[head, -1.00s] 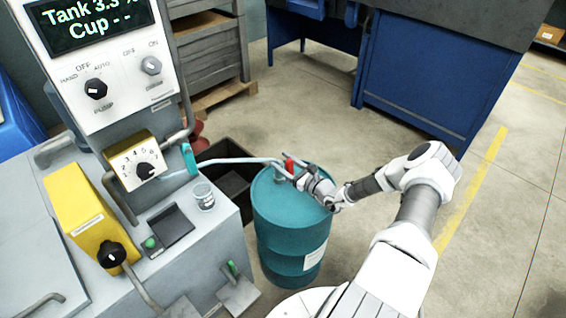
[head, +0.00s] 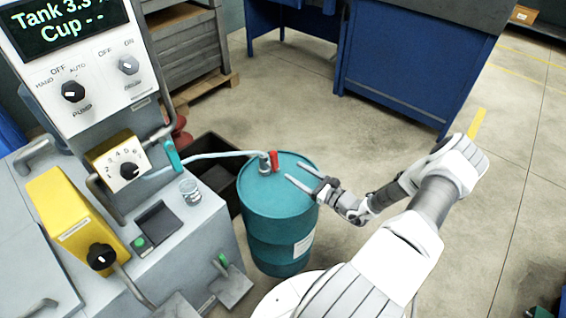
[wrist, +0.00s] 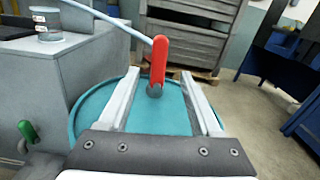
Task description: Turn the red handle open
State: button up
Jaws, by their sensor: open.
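The red handle (head: 274,160) stands upright on top of the teal drum (head: 285,228), beside a grey fitting (head: 264,162) where a pale hose (head: 215,155) ends. My gripper (head: 303,181) is open and empty above the right part of the drum top, to the right of the handle and apart from it. In the wrist view the red handle (wrist: 159,60) shows ahead, between the lines of my two open fingers (wrist: 163,90), with a dark round base under it. The handle's far side is hidden.
The grey machine (head: 190,240) with its control panel (head: 75,75) and a clear cup (head: 190,190) stands left of the drum. A dark open bin (head: 212,165) is behind the drum. A blue bench (head: 390,85) is at the back. The floor to the right is clear.

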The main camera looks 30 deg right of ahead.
jog(key=v, duration=0.4)
dwell(0.5)
